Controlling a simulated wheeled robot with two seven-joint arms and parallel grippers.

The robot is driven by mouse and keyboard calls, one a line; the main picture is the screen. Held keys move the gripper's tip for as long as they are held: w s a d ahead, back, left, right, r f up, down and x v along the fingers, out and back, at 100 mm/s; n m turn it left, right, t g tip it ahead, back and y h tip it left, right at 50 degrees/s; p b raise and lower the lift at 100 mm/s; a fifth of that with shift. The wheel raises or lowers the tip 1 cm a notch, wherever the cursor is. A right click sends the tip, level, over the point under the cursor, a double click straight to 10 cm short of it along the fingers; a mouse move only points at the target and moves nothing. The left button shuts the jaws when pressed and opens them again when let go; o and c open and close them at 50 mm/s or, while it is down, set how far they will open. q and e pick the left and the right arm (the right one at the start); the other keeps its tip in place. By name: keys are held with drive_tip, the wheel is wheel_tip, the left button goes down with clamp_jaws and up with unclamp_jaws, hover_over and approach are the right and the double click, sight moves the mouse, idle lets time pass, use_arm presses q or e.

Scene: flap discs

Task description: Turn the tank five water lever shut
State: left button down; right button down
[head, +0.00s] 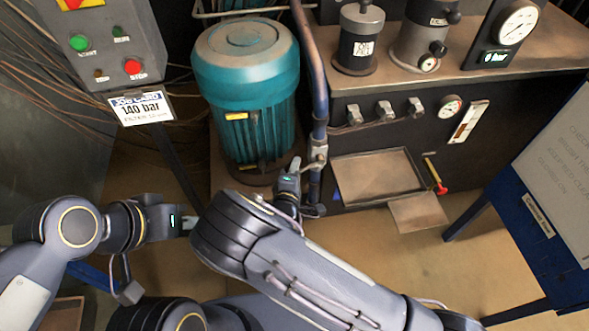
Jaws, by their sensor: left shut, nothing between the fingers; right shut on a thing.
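A dark blue upright pipe (318,90) runs down beside the teal motor, with a small metal valve (317,156) low on it. My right gripper (296,166) is beside this valve, at the left of the pipe, and is shut on what looks like its water lever. The fingers mostly hide the lever, so its angle cannot be told. No tank five label is readable there. My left gripper (188,222) is shut and empty at the lower left, apart from the valve and partly behind my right arm.
The teal motor (246,85) stands just behind my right gripper. A dark cabinet (390,140) with small taps, gauges and an open tray is to the right. A control box (105,42) stands upper left; a blue-framed board (550,200) stands right. Bare floor shows between.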

drive_tip(key=shift+d+f, duration=0.1)
idle(0.3)
drive_tip(key=c, duration=1.4)
unclamp_jaws()
drive_tip(key=shift+o, duration=0.2)
drive_tip(key=p+v, duration=0.1)
drive_tip(key=v, duration=0.7)
drive_tip(key=shift+w, duration=0.1)
